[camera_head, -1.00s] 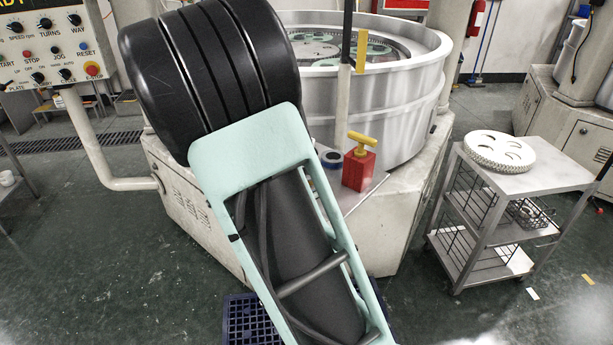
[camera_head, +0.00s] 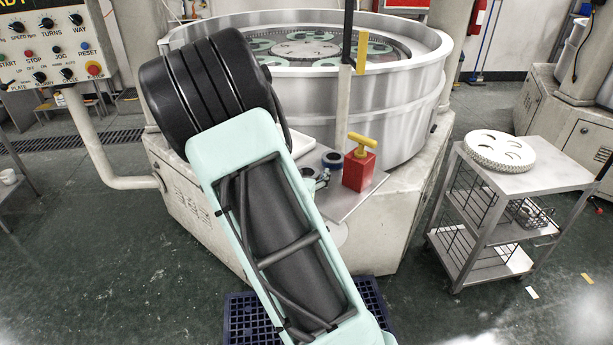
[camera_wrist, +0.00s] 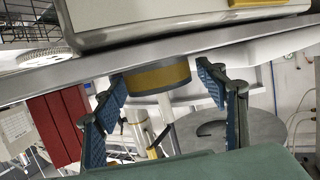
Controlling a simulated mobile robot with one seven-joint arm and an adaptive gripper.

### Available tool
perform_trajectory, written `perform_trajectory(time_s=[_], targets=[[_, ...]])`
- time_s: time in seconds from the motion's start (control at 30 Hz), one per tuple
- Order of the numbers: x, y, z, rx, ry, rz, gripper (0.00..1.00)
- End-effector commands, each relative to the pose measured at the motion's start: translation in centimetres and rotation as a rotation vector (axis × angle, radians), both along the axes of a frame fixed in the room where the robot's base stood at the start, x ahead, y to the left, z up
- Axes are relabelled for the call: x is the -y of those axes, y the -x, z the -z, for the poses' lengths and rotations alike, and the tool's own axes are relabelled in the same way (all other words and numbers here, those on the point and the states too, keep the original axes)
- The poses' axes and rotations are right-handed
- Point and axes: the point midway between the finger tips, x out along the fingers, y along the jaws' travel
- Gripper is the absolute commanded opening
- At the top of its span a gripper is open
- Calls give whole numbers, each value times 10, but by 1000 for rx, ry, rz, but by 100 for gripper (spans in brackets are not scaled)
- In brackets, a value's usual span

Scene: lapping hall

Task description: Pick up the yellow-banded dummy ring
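The yellow-banded dummy ring (camera_wrist: 160,76) shows in the wrist view, a short cylinder with a yellow band and a dark grey edge, against the grey ledge. My gripper (camera_wrist: 166,92) is open, with one blue-padded finger on each side of the ring. Gaps show between the pads and the ring, so it is not held. In the head view my arm hides most of the gripper, and I cannot clearly make out the yellow band there. A dark ring with a blue edge (camera_head: 332,159) stands on the machine's ledge.
A red block with a yellow T-handle (camera_head: 359,168) stands on the ledge, right of the dark ring. The large round lapping machine (camera_head: 400,105) rises behind. A control panel (camera_head: 45,45) is at left. A cart (camera_head: 515,185) with a white disc stands at right.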

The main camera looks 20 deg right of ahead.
Motion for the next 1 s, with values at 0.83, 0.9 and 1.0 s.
perform_trajectory(time_s=[0.83, 0.9, 1.0], targets=[[0, -1, -4, 4, 2, 0, 8], [0, -1, -7, 4, 2, 0, 8], [0, -1, -14, 6, 0, 0, 8]])
